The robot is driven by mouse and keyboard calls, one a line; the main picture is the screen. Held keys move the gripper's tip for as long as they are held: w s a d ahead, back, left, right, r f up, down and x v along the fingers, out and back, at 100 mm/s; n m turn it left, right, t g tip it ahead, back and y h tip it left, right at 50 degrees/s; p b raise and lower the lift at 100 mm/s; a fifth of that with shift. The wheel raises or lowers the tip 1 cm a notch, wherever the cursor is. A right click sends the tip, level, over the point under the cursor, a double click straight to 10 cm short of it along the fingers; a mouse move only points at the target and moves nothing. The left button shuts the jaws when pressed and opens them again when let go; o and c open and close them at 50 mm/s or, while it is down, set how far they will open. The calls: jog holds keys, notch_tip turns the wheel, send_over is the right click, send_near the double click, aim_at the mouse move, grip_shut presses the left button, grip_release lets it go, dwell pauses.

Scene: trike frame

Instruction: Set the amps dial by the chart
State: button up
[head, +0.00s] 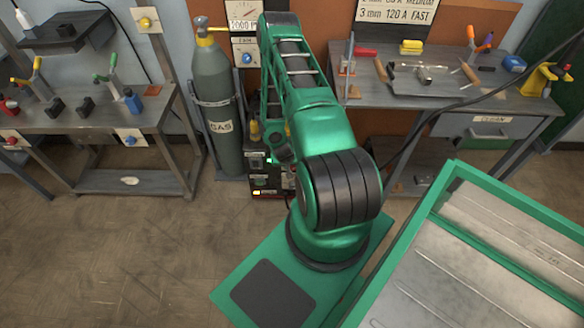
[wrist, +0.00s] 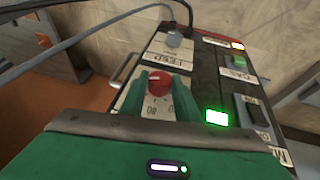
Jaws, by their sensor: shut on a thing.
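The welding machine (wrist: 205,75) stands in front of my gripper (wrist: 161,84) in the wrist view; in the head view the machine (head: 268,182) is partly behind my arm. A red round dial (wrist: 158,82) with a number scale below it sits between my two green fingers, which are shut on it. The scale is partly covered and the dial's setting cannot be read. The chart (head: 397,12) is cut off by the top edge of the head view; its bottom line reads "3 mm 120 A FAST".
A grey knob (wrist: 173,40) above a FEED label and a green-lit display (wrist: 216,117) are near the dial. A gas cylinder (head: 217,100) stands left of the machine. Workbenches (head: 425,118) line the wall. A green-edged metal table (head: 470,235) is at right; the left floor is clear.

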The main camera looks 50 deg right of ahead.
jog(key=shift+w+a+f+n+g+h, duration=0.3)
jog(key=shift+n+g+h, duration=0.25)
jog(key=shift+g+h, duration=0.9)
jog(key=shift+w+a+f+n+g+h, duration=0.25)
jog(key=shift+n+g+h, duration=0.35)
jog(key=shift+g+h, duration=0.85)
jog(key=shift+w+a+f+n+g+h, duration=0.2)
jog(key=shift+f+n+g+h, duration=0.25)
jog(key=shift+g+h, duration=1)
jog(key=shift+h, duration=0.45)
jog(key=o, duration=0.9)
jog(key=shift+c, duration=0.2)
jog(key=shift+o, duration=0.9)
jog(key=shift+d+r, duration=0.1)
jog(key=v, duration=1.1)
